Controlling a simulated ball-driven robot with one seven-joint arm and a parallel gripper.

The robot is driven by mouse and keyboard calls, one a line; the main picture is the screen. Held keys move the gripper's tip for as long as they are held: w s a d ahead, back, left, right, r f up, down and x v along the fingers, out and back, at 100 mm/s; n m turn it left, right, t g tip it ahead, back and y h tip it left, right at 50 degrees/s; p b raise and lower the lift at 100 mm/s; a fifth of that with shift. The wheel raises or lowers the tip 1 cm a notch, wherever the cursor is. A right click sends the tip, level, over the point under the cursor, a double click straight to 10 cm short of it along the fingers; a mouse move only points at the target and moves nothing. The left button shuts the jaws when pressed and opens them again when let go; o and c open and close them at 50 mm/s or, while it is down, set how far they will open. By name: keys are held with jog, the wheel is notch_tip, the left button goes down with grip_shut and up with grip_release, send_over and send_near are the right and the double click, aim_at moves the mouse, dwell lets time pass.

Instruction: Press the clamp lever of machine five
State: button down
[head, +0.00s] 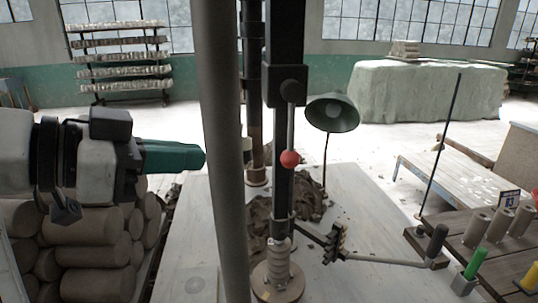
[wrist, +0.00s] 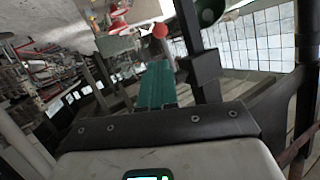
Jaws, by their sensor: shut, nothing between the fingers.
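A lever with a red ball knob (head: 290,158) hangs from a dark hub (head: 293,91) on a black upright machine column (head: 283,40). No number five is readable on it, so I cannot tell if this is machine five's clamp lever. The red knob also shows in the wrist view (wrist: 160,31), beyond my fingertips. My gripper (head: 203,158) comes in from the left with green fingers, shut and empty. In the head view it is left of the knob at about the same height, with a visible gap. The green fingers show in the wrist view (wrist: 157,68).
A green lamp (head: 332,113) stands right of the column. Dark clay trimmings (head: 312,200) lie around the column's foot on a pale table (head: 365,205). Clay rolls (head: 95,270) are stacked below my arm. A black grip (head: 437,239), a green one (head: 475,263) and a sign (head: 509,198) are at right.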

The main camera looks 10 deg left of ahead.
aim_at(283, 160)
jog(key=shift+w, duration=0.1)
jog(key=p+x, duration=0.4)
jog(key=x, duration=0.8)
jog(key=shift+w+d+f, duration=0.1)
jog(key=shift+w+d, duration=0.05)
jog(key=shift+d, duration=0.25)
jog(key=shift+w+d+f+p, duration=0.3)
jog(key=shift+w, duration=0.05)
jog(key=shift+d+f, duration=0.1)
jog(key=shift+d, duration=0.05)
